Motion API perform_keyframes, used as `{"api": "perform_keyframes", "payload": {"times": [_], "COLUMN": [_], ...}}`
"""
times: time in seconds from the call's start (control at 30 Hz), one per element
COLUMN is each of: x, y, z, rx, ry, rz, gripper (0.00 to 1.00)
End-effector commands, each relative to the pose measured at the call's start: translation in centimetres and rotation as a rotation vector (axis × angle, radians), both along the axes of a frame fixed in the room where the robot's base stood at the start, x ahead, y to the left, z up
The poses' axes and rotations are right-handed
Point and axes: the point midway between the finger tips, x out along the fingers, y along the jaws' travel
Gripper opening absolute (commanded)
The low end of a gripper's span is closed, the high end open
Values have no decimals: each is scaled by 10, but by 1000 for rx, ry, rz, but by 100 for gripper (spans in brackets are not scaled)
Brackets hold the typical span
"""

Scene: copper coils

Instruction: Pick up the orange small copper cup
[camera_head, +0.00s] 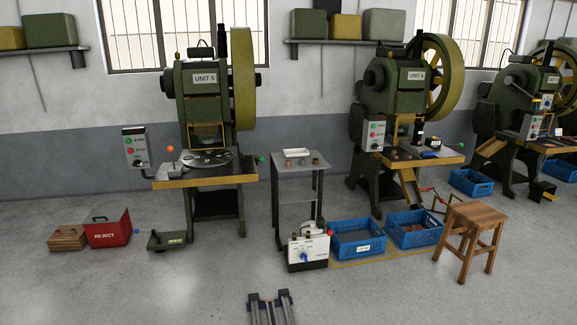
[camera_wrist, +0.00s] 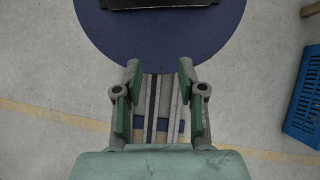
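Small copper-brown pieces stand on the small grey table in the middle of the head view, one at the front left of a white tray (camera_head: 297,153) and one copper-brown piece (camera_head: 316,161) at its right. They are too small to tell which is the orange small copper cup. My gripper (camera_wrist: 159,72) shows in the wrist view with its two fingers spread apart and nothing between them. Below it are the floor, grey rail-like strips and a dark blue round surface. No cup shows in the wrist view.
The small table (camera_head: 299,172) stands between the UNIT 5 press (camera_head: 205,78) and the UNIT 4 press (camera_head: 395,78). A white control box (camera_head: 308,252), blue crates (camera_head: 357,250) and a wooden stool (camera_head: 474,215) stand on the floor. The front floor is mostly clear.

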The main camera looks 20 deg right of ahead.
Motion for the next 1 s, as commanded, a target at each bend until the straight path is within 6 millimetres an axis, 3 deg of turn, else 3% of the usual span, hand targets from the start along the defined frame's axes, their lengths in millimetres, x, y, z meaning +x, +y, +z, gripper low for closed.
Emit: {"api": "perform_keyframes", "payload": {"times": [0.2, 0.27, 0.3, 0.33, 0.73, 0.87, 1.0], "x": [0, 0, 0, 0, 6, 28, 67], "y": [0, 0, 0, 0, -2, -5, -11], "z": [0, 0, 0, 0, 1, 4, 5], "rx": [0, 0, 0, 0, 0, 0, -2], "ry": [0, 0, 0, 0, -12, -47, -103], "rz": [0, 0, 0, 0, -13, -27, -48], "gripper": [40, 58, 72, 73, 73, 73, 73]}}
